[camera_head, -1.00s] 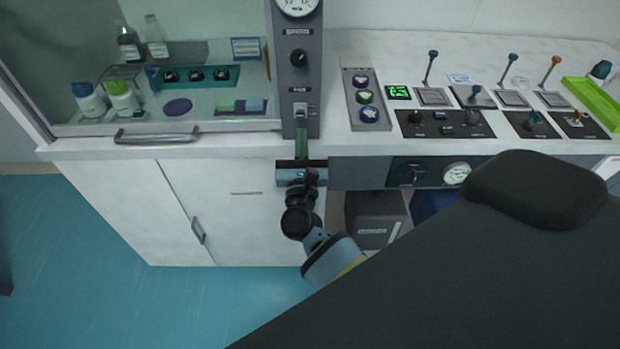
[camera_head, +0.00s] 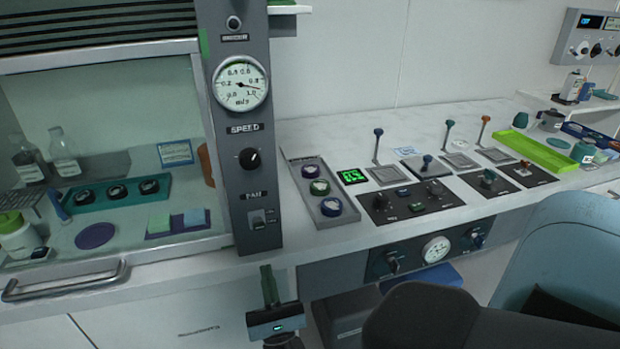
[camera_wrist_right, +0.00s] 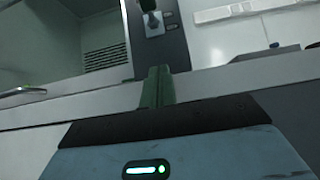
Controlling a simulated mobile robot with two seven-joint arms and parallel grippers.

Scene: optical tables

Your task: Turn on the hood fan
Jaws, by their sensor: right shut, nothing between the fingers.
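The fan switch (camera_head: 258,220) is a small toggle under a FAN label, low on the grey hood post (camera_head: 239,120). Whether it is set on or off is too small to tell. The SPEED knob (camera_head: 250,158) and a round dial gauge (camera_head: 240,83) sit above it. My right gripper (camera_head: 267,272) is shut and empty, its green fingers pointing up, just below the post's foot in front of the counter edge. In the right wrist view the fingers (camera_wrist_right: 157,86) stand below the switch (camera_wrist_right: 153,22), apart from it. My left gripper is out of view.
The fume hood with its sash handle (camera_head: 65,280) is to the left, with bottles inside. A lower panel with a gauge (camera_head: 437,250) fronts the counter. A green tray (camera_head: 537,152) lies further right.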

